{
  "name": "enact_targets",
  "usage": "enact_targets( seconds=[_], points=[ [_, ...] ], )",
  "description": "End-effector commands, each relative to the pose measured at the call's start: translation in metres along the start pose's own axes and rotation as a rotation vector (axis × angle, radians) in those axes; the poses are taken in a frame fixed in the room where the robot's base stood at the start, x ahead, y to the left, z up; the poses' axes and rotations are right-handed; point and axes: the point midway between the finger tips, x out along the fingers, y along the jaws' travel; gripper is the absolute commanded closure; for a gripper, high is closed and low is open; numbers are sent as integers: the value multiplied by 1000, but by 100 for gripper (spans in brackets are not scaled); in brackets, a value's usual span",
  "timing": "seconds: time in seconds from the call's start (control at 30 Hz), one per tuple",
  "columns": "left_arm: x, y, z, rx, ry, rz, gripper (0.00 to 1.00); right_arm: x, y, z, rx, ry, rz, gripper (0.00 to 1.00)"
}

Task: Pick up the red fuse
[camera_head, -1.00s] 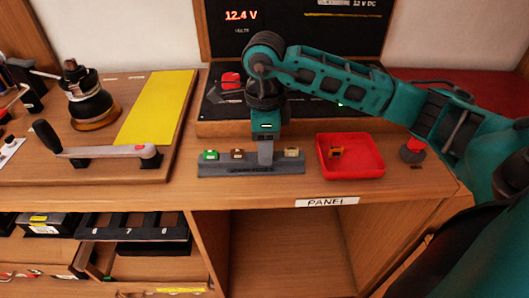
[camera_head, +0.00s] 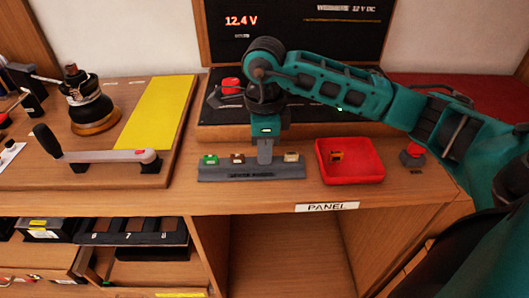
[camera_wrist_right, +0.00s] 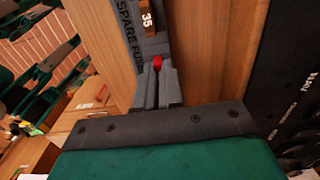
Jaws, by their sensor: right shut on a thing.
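The red fuse (camera_wrist_right: 157,63) shows as a small red top between my right gripper's fingertips in the right wrist view. My right gripper (camera_wrist_right: 158,72) is shut on it. In the head view my right gripper (camera_head: 265,155) points straight down at the grey spare-fuse rack (camera_head: 250,174), and its fingers hide the red fuse. The rack also holds a green fuse (camera_head: 210,159), a brown fuse (camera_head: 237,158) and a pale tan fuse (camera_head: 291,157). I cannot tell whether the red fuse is still seated in the rack. My left gripper is not in view.
A red tray (camera_head: 350,173) with a small orange-marked fuse (camera_head: 336,155) stands right of the rack. A red-topped knob (camera_head: 412,155) is further right. A lever with a dark handle (camera_head: 45,139) lies left. The black voltage panel (camera_head: 290,60) rises behind.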

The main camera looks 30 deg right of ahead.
Motion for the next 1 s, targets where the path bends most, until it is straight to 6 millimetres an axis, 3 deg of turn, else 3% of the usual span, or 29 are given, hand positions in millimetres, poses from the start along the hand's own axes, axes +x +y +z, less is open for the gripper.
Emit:
enact_targets(
  seconds=[0.27, 0.37, 0.6, 0.7, 1.0],
  points=[
    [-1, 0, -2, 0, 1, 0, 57, -26, -1, 1, 0, -4, -4, 100],
    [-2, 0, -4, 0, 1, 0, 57, -48, -1, 1, 0, -5, -6, 100],
    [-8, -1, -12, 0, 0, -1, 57, -126, -1, 0, 0, -5, -9, 100],
    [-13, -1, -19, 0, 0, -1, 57, -149, -1, 0, 2, -2, -7, 100],
    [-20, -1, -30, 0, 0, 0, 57, -192, 0, 0, 0, -1, -2, 100]
  ],
)
